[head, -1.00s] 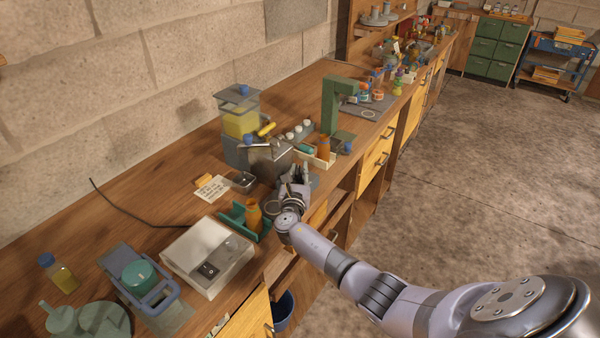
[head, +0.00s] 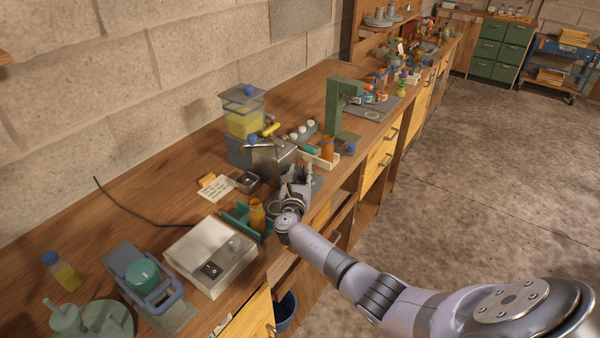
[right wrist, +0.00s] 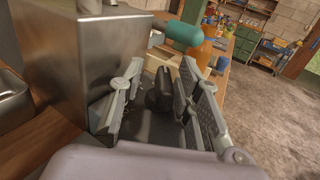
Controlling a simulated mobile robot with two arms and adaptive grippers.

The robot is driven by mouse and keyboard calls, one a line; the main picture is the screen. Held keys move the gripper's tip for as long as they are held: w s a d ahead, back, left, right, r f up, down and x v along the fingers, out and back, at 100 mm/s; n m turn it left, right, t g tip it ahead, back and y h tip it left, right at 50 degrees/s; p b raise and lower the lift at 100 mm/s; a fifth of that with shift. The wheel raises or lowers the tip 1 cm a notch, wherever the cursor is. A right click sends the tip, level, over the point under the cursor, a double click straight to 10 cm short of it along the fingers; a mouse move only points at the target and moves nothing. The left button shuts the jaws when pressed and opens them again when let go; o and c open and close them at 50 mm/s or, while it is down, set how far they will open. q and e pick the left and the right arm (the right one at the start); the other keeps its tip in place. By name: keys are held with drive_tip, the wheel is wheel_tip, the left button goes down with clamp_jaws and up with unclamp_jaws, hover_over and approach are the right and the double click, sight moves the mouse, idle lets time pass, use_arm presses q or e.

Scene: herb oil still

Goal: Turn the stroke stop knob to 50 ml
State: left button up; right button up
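The dosing machine has a steel body (head: 272,160) and a clear tank (head: 243,118) of yellow liquid on top. My right gripper (head: 298,182) is at the machine's front right side, over the bench edge. In the right wrist view the steel body (right wrist: 82,60) stands on the left. A dark knob (right wrist: 160,88) sits between the two fingers of my right gripper (right wrist: 160,104). The fingers are apart, with visible gaps to the knob. No scale or pointer on the knob is readable. In the head view my gripper hides the knob. My left gripper is not in view.
A white balance (head: 208,255), a teal holder with an orange bottle (head: 257,216) and a small metal tray (head: 247,182) stand nearby on the bench. A green press (head: 341,105) and another orange bottle (head: 327,148) stand beyond the machine. The floor at right is clear.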

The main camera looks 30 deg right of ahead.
drive_tip(key=v, duration=1.2)
